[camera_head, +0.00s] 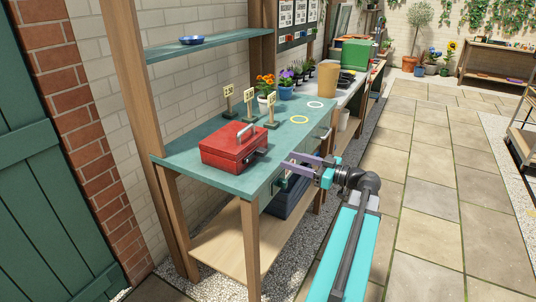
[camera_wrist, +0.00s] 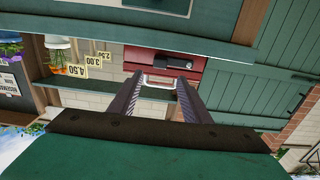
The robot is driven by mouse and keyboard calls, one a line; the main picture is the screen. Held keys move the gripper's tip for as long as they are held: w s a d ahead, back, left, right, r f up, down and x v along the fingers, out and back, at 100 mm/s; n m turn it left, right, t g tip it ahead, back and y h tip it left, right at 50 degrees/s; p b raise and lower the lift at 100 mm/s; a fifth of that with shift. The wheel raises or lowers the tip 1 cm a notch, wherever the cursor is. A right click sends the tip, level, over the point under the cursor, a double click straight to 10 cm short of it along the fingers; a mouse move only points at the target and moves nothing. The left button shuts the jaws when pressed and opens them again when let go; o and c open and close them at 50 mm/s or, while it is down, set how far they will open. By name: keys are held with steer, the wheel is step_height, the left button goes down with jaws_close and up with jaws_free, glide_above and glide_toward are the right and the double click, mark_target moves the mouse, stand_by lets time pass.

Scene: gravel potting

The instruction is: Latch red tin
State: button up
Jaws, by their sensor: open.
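The red tin (camera_head: 228,150) sits on the green bench top near its left end, with its lid looking closed and a grey handle standing on top. In the upside-down wrist view, the red tin (camera_wrist: 170,65) shows beyond the fingertips, and a pale metal loop (camera_wrist: 159,81) appears between the two fingers.
Price signs (camera_head: 249,105) stand behind the tin, with potted flowers (camera_head: 265,85) further along. A shelf with a blue dish (camera_head: 191,40) hangs above. A dark blue crate (camera_head: 287,196) is below.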

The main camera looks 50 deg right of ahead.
mark_target(266, 153)
steer(key=p+x, duration=0.1)
steer(key=x, duration=0.9)
steer(key=shift+c, duration=0.5)
jaws_close()
steer(key=shift+a, duration=0.15)
